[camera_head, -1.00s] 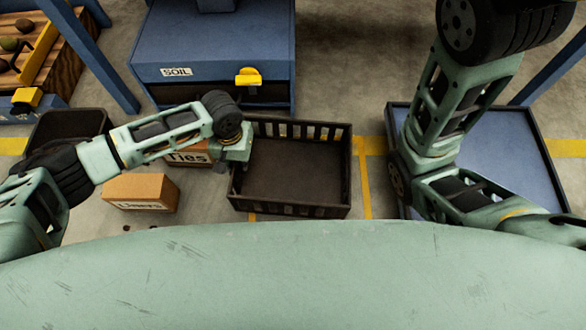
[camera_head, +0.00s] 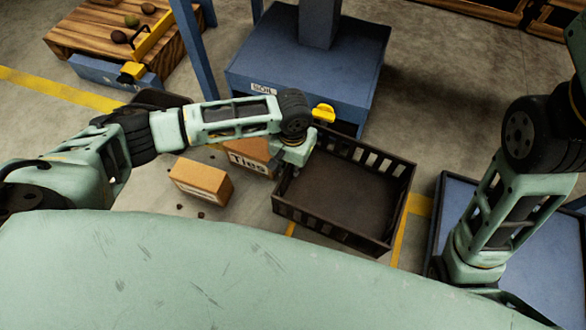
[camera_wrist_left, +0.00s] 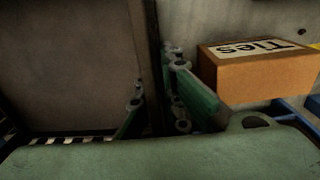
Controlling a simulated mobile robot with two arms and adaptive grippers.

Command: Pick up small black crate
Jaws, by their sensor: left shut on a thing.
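The small black crate (camera_head: 343,235) is an empty, dark, slatted open box right of centre in the head view. Whether it is clear of the floor I cannot tell. My left gripper (camera_head: 294,160) is at the crate's left wall and points down. In the left wrist view, the fingers (camera_wrist_left: 158,108) straddle the crate's wall (camera_wrist_left: 153,50), one on each side, shut on it. The crate's bare inside floor (camera_wrist_left: 70,60) fills the left of that view. My right arm shows at the right of the head view, but its gripper is out of frame.
A cardboard box marked "Ties" (camera_head: 253,157) stands just left of the crate, with another cardboard box (camera_head: 201,182) beside it. A blue SOIL machine (camera_head: 300,65) with a yellow part stands behind. A blue platform (camera_head: 535,240) is at the right.

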